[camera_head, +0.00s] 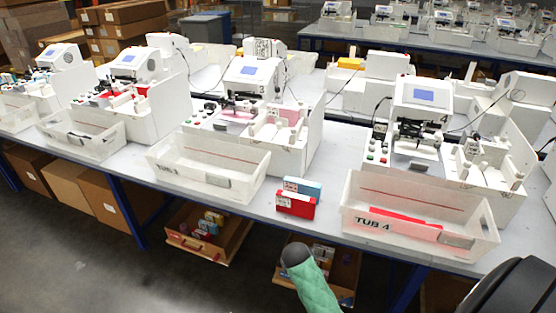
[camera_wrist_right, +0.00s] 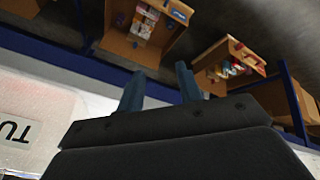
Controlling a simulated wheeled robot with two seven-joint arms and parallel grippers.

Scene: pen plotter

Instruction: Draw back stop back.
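Machine 3 (camera_head: 252,88) and machine 4 (camera_head: 424,97) stand on the long table, white with small blue screens. In front are the white bins TUB 3 (camera_head: 205,168) and TUB 4 (camera_head: 440,232); a red flat piece (camera_head: 405,217) lies in TUB 4. A back stop cannot be picked out clearly at this size. My right gripper (camera_wrist_right: 160,70) shows in its wrist view, two dark fingers apart and nothing between them, near the table's front edge. In the head view it is hidden; a dark part of mine fills the bottom right corner. My left gripper is not in view.
A red box (camera_head: 296,206) and a blue box (camera_head: 305,187) stand between the tubs. Wooden trays (camera_head: 212,232) with small items sit below the table, beside cardboard boxes (camera_head: 72,187). A green quilted shape (camera_head: 318,286) with a dark rounded end rises at the bottom.

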